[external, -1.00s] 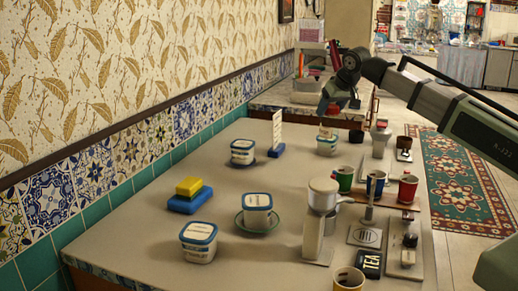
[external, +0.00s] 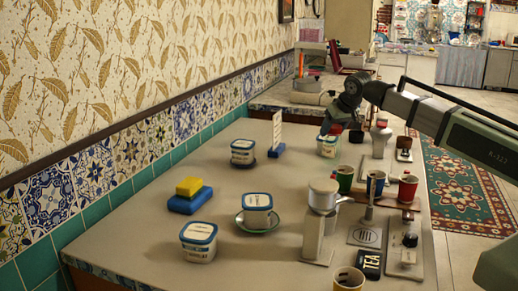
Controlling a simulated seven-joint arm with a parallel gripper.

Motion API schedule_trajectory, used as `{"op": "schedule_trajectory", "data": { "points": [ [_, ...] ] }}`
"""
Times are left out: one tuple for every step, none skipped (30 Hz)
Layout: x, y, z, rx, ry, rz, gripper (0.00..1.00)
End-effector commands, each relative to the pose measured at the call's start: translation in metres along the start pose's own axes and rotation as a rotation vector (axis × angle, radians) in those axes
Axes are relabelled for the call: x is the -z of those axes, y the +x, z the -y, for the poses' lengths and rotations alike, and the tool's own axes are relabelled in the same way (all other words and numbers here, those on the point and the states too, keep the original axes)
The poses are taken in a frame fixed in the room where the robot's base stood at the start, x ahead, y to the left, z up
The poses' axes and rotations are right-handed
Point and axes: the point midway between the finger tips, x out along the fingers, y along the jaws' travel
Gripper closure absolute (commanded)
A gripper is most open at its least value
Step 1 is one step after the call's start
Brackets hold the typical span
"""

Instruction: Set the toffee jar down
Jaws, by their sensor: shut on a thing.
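My gripper (external: 335,129) is low at the back right of the counter, right at a small white jar with a blue lid (external: 327,148). It is shut on this jar, which I take as the toffee jar; its label is too small to read. The jar is upright and at counter height. The fingers are small and partly hidden, and I cannot see clearly whether the jar's base touches the counter.
Cups (external: 344,180) and a grinder (external: 320,220) stand right. Yellow and blue sponges (external: 189,201) lie left.

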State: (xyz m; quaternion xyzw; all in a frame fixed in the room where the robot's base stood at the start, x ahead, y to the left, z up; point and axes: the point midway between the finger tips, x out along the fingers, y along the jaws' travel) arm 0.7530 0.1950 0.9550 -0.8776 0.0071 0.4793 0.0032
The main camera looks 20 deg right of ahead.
Motion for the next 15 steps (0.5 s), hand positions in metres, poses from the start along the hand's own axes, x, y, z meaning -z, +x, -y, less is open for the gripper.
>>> {"op": "schedule_trajectory", "data": {
  "points": [
    [-0.004,0.005,0.0,0.0,0.0,0.0,0.98],
    [-0.006,0.008,0.0,0.0,0.0,0.0,0.98],
    [-0.009,0.012,0.0,0.0,-0.001,0.001,0.98],
    [-0.011,0.015,0.0,0.0,-0.001,0.001,0.98],
    [-0.012,0.017,0.0,0.0,-0.001,0.001,0.98],
    [-0.013,0.02,0.0,0.0,-0.001,0.0,0.98],
    [-0.014,0.021,0.0,0.0,-0.001,-0.001,0.98],
    [-0.014,0.022,0.0,0.001,-0.001,-0.001,0.98],
    [-0.014,0.022,0.0,0.001,-0.001,-0.002,0.98],
    [-0.014,0.022,0.0,0.001,-0.001,-0.002,0.98],
    [-0.014,0.022,0.0,0.001,-0.001,-0.002,0.98],
    [-0.014,0.022,0.0,0.001,0.0,-0.002,0.98],
    [-0.014,0.022,0.0,0.001,0.0,-0.002,0.98],
    [-0.014,0.022,0.0,0.001,0.0,-0.002,0.98],
    [-0.014,0.022,0.0,0.001,-0.001,-0.002,0.98]
  ]
}}
